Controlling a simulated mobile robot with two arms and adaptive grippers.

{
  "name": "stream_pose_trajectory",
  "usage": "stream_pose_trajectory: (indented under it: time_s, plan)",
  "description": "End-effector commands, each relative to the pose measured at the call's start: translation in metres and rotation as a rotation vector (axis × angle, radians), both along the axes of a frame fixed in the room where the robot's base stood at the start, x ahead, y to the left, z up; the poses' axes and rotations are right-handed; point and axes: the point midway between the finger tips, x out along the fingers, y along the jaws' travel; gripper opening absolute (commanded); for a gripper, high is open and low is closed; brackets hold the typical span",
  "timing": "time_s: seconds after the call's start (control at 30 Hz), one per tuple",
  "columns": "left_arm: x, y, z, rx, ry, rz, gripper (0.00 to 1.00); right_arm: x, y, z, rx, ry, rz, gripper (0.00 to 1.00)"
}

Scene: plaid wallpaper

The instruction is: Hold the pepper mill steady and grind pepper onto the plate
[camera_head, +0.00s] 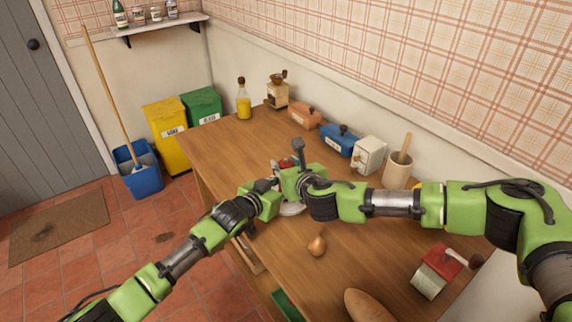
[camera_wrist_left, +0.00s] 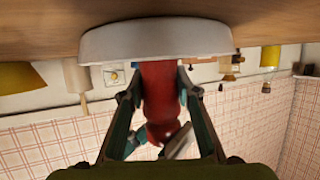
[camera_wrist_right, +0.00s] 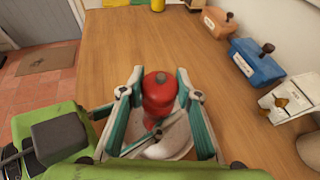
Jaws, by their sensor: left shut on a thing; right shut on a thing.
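The red pepper mill (camera_head: 285,162) stands over the white plate (camera_head: 291,210) on the wooden table, mostly hidden by my grippers in the head view. My left gripper (camera_head: 272,186) is shut on the mill's body; the left wrist view, upside down, shows the red body (camera_wrist_left: 159,95) between its fingers with the plate (camera_wrist_left: 155,42) close to the mill's base. My right gripper (camera_head: 287,172) is shut on the mill near its top; the right wrist view shows the round red head (camera_wrist_right: 159,88) between its fingers and part of the plate (camera_wrist_right: 178,148) below. Pepper cannot be made out.
A brown onion-like thing (camera_head: 317,245), a bread loaf (camera_head: 367,305) and a red-topped box with a crank (camera_head: 437,270) lie nearer the front. Orange (camera_head: 304,115), blue (camera_head: 341,139) and white (camera_head: 369,154) boxes and a utensil pot (camera_head: 398,171) line the wall. The table's left part is clear.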

Motion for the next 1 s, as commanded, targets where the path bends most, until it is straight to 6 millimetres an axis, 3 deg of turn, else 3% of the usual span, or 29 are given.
stream_pose_trajectory:
  time_s: [0.3, 0.7, 0.73, 0.77, 1.0]
  plan:
    - [-0.0008, -0.0022, 0.0013, -0.003, -0.002, -0.004, 0.05, 0.0001, -0.0003, -0.0001, -0.002, -0.002, -0.196, 0.09]
    - [-0.0008, -0.0022, 0.0012, -0.003, -0.002, -0.004, 0.05, 0.0001, -0.0017, 0.0002, -0.003, -0.002, -0.220, 0.09]
    - [-0.0008, -0.0022, 0.0012, -0.003, -0.002, -0.004, 0.05, 0.0001, -0.0017, 0.0003, -0.003, -0.002, -0.220, 0.39]
    - [-0.0008, -0.0021, 0.0012, -0.003, -0.002, -0.004, 0.05, 0.0001, -0.0016, 0.0003, -0.002, -0.002, -0.219, 0.46]
    - [-0.0004, -0.0014, 0.0010, -0.002, -0.001, -0.002, 0.05, -0.0002, -0.0012, 0.0001, -0.003, -0.002, -0.218, 0.49]
